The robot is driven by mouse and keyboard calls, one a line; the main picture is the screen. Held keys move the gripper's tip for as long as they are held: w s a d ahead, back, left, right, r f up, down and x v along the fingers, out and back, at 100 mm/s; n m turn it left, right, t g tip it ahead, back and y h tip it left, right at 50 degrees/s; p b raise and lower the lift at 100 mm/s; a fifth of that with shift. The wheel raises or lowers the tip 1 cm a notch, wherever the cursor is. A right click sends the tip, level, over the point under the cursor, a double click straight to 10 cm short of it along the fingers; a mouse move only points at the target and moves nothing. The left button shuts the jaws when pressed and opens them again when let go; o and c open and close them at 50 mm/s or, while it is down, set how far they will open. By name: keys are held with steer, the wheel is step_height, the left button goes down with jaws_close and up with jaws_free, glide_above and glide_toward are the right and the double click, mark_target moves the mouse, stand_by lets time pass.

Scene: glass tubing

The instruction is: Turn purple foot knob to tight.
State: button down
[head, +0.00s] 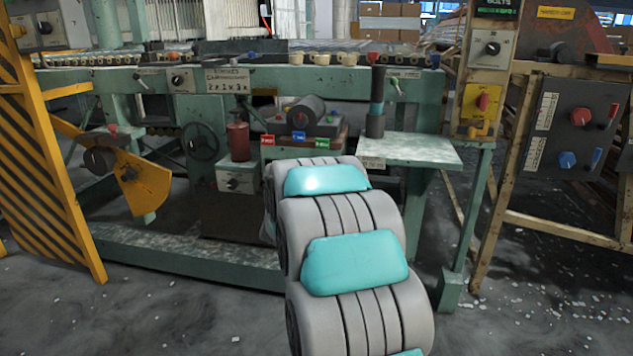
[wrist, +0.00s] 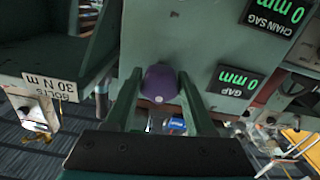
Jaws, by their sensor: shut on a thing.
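The purple foot knob (wrist: 160,84) shows in the wrist view, against a green panel of the machine. It is rounded with a small pale dot on its near side. My gripper (wrist: 159,74) has its two green fingers on either side of the knob and is shut on it. The knob's turned position cannot be read from this view. In the head view my grey and teal arm reaches toward the machine and hides both the gripper and the knob.
In the wrist view, upside-down readouts show CHAIN SAG (wrist: 277,14) 0 mm and GAP (wrist: 235,81) 0 mm; a BOLTS label (wrist: 50,86) reads 30 N m. In the head view a green shelf (head: 425,150) is right of my arm and a handwheel (head: 200,141) left.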

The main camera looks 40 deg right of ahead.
steer(key=shift+f+m, duration=0.1)
steer(key=shift+m, duration=0.5)
steer(key=shift+c, duration=1.4)
jaws_free()
steer(key=v, duration=0.8)
